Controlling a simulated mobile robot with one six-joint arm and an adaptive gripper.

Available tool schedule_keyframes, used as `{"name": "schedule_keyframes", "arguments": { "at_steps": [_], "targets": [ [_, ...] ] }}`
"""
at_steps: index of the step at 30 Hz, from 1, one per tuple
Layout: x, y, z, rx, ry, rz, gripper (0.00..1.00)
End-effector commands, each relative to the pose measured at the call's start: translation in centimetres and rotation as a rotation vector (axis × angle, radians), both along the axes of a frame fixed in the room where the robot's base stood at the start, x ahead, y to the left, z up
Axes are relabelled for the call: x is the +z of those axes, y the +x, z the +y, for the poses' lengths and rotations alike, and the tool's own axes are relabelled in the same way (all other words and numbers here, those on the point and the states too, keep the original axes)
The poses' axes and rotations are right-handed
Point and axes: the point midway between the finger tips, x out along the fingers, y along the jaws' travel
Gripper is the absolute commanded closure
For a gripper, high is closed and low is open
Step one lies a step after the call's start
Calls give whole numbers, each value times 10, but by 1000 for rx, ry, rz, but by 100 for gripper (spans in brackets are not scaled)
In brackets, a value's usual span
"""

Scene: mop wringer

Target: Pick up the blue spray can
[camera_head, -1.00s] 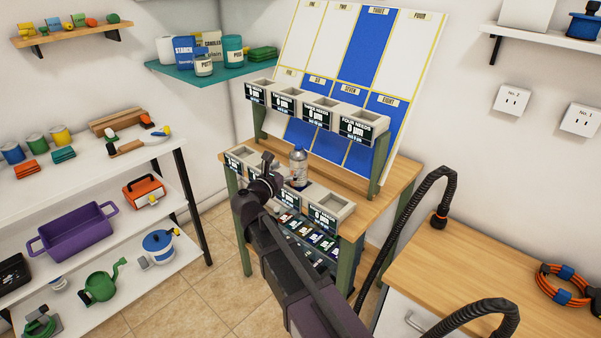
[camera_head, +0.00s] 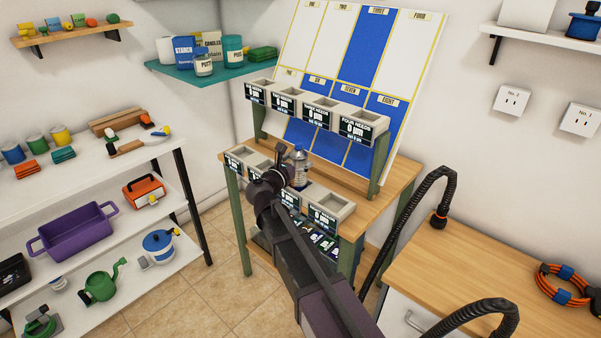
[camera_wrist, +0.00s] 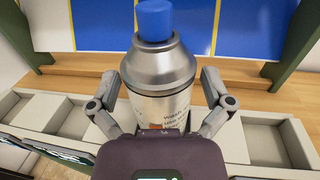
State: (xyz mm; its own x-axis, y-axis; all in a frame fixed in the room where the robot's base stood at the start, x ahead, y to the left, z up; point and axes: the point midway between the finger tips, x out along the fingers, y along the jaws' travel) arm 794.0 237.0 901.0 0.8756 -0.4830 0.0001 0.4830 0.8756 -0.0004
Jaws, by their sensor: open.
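The spray can is silver with a blue cap and a pale printed label (camera_wrist: 165,65). It stands upright at the lower row of grey bins in the head view (camera_head: 300,169). My gripper (camera_wrist: 160,82) is open in the wrist view, with one finger on each side of the can. The fingers look close to its sides, but I cannot tell whether they touch. The can's base is hidden behind my gripper body. In the head view my gripper (camera_head: 284,160) is dark and overlaps the can's left side.
Empty grey bins (camera_wrist: 272,140) lie on both sides of the can. An upper bin row (camera_head: 318,104) and a blue and white board (camera_head: 365,50) stand behind on the wooden bench (camera_head: 397,178). A white shelf rack (camera_head: 60,185) is at the left, a wooden counter at the right.

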Motion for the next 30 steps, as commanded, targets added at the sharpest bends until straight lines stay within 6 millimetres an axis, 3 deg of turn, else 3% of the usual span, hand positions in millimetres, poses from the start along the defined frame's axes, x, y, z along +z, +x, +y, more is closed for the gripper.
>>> {"name": "schedule_keyframes", "arguments": {
  "at_steps": [7, 8, 15, 16, 30],
  "targets": [
    [0, 0, 0, 0, 0, 0, 0],
    [0, 0, 0, 0, 0, 0, 6],
    [0, 0, 0, 0, 0, 0, 77],
    [0, 0, 0, 0, 0, 0, 81],
    [5, 0, 0, -1, 0, -1, 82]
  ]
}}
